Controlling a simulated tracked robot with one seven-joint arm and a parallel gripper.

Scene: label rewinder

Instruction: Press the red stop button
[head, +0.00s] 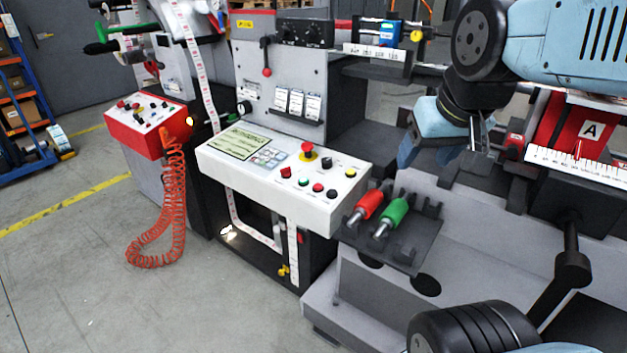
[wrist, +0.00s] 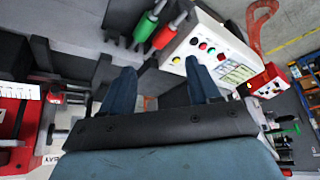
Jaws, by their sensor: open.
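A red mushroom-shaped button (head: 307,151) on a yellow base stands near the back edge of a white control panel (head: 230,160), left of centre in the head view. Smaller red buttons (head: 285,172) sit nearer the panel's front. In the wrist view the panel (wrist: 232,48) lies beyond my fingers, with small red buttons (wrist: 202,46) visible; I cannot make out the mushroom button there. My gripper (head: 426,158) is open and empty, right of the panel and apart from it. Its two blue fingers (wrist: 160,72) are spread in the wrist view.
A red-handled tool (head: 368,205) and a green-handled tool (head: 394,213) lie in a dark rack right of the panel. A red box with controls (head: 145,135) and a coiled red hose (head: 170,215) are at left. Machine walls rise behind the panel; open floor lies in front.

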